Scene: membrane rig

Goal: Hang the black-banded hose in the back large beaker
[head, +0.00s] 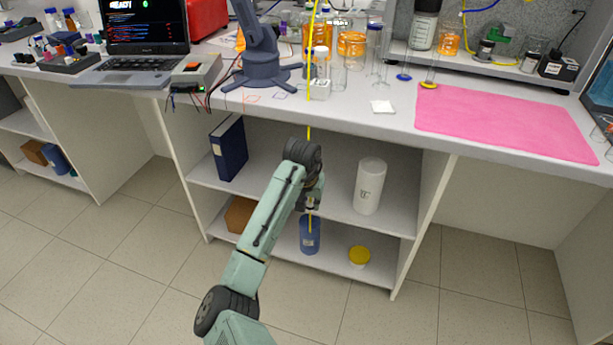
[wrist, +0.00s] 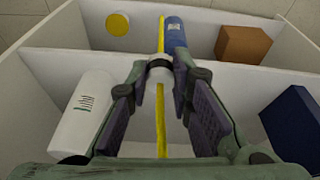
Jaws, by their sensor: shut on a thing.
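My gripper (head: 312,203) is shut on a pale collar (wrist: 160,70) of a thin yellow hose, below and in front of the bench top. The hose (head: 309,115) runs up past the bench edge and out of the top of the head view. In the wrist view the hose (wrist: 161,120) passes between my fingers (wrist: 160,78). A dark ring seems to show at the collar; its colour is unclear. Several beakers stand at the back of the bench, including an orange-filled one (head: 448,40) and a clear one (head: 533,60). I cannot tell which is the back large beaker.
The shelves below hold a blue binder (head: 228,150), a white canister (head: 369,186), a blue container (head: 310,236) and a yellow-lidded jar (head: 359,256). Glassware and a dark stand (head: 262,60) crowd the bench middle. A pink mat (head: 500,122) lies clear at right.

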